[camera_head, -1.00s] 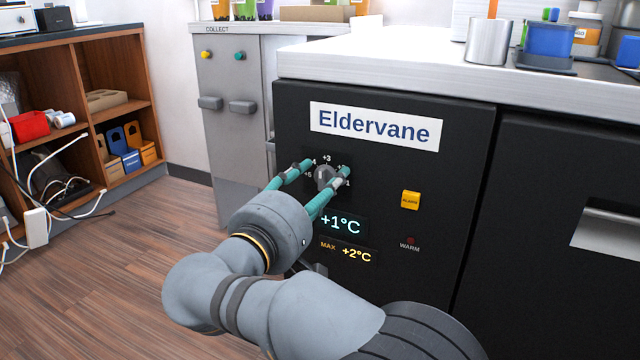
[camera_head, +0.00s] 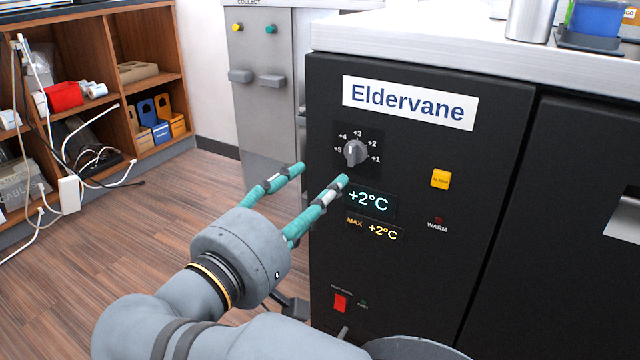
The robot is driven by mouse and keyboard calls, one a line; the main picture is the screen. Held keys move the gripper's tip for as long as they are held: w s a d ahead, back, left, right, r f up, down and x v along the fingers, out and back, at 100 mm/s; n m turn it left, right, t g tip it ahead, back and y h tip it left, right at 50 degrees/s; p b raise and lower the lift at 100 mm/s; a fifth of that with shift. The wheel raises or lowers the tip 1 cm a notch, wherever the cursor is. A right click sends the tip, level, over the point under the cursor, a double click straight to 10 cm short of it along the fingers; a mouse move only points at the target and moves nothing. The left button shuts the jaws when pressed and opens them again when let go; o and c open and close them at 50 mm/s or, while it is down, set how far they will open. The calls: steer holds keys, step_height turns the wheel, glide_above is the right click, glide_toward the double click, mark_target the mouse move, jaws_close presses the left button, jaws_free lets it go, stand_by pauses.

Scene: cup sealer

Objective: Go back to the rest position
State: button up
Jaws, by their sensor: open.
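My gripper (camera_head: 323,173) is open and empty, with its two teal fingers apart. It is in front of the black Eldervane unit (camera_head: 400,290), below and left of the grey dial (camera_head: 355,152). The dial is clear of the fingers, with a scale from +1 to +5 around it. The upper display (camera_head: 369,201) reads +2°C. The lower display (camera_head: 375,229) reads MAX +2°C. The right fingertip appears just left of the upper display; I cannot tell its exact distance from the panel.
A yellow button (camera_head: 440,179), a WARM lamp (camera_head: 438,221) and a red switch (camera_head: 340,303) are on the panel. A grey cabinet (camera_head: 262,120) stands behind. A wooden shelf (camera_head: 150,105) with cables is at the left. The wooden floor (camera_head: 165,215) between is open.

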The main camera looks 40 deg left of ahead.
mark_target(351, 157)
steer(key=w, duration=0.4)
steer(key=w+a, duration=0.1)
steer(key=w, duration=0.7)
steer(key=shift+a, duration=0.4)
steer(key=shift+s, duration=0.1)
